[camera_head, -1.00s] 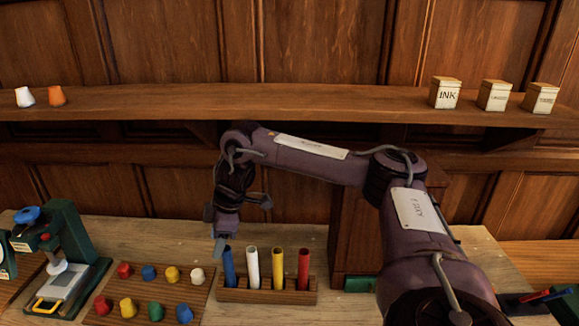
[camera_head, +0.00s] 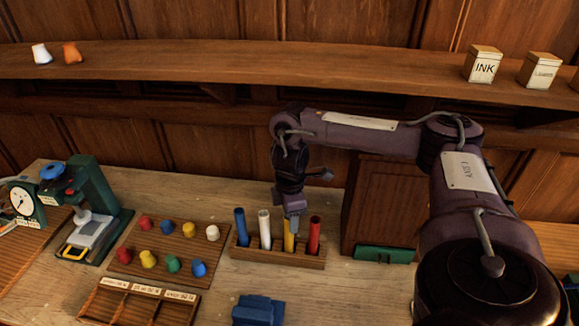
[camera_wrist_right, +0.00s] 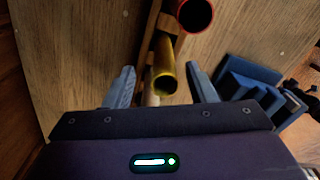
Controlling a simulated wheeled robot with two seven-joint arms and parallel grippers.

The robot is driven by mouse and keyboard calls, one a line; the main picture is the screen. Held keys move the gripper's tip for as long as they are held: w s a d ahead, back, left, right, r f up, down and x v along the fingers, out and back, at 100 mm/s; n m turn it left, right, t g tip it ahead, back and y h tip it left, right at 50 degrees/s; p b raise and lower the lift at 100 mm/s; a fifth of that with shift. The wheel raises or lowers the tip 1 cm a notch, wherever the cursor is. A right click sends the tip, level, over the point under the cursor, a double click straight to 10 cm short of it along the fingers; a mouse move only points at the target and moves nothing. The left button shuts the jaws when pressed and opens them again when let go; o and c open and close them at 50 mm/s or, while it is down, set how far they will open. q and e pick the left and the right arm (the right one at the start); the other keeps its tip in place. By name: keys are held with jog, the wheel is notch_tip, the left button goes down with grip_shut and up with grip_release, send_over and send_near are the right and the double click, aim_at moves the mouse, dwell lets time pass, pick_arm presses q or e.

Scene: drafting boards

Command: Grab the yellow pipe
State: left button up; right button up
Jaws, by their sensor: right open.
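The yellow pipe (camera_head: 289,236) stands upright in a wooden rack (camera_head: 278,258), between the white pipe (camera_head: 264,229) and the red pipe (camera_head: 314,236). My right gripper (camera_head: 293,222) is over the rack at the yellow pipe and partly hides it. In the right wrist view, the open end of the yellow pipe (camera_wrist_right: 166,80) lies between the two spread fingers of my right gripper (camera_wrist_right: 161,88), with gaps on both sides. The red pipe (camera_wrist_right: 194,14) is just beyond. My left gripper is not in view.
A blue pipe (camera_head: 240,227) stands at the rack's left end. A board of coloured pegs (camera_head: 168,249) lies to the left, with a compartment tray (camera_head: 141,304) in front. A blue object (camera_head: 259,311) sits before the rack. A wooden cabinet (camera_head: 383,206) stands to the right.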

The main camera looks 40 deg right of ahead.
aim_at(289, 237)
jog(key=f, duration=0.1)
jog(key=f+p, duration=0.1)
jog(key=f, duration=0.1)
jog(key=f+p, duration=0.1)
jog(key=shift+s+a+f, duration=0.1)
jog(key=shift+a+f, duration=0.15)
jog(key=shift+c, duration=0.2)
grip_shut()
jog(key=shift+r, duration=0.1)
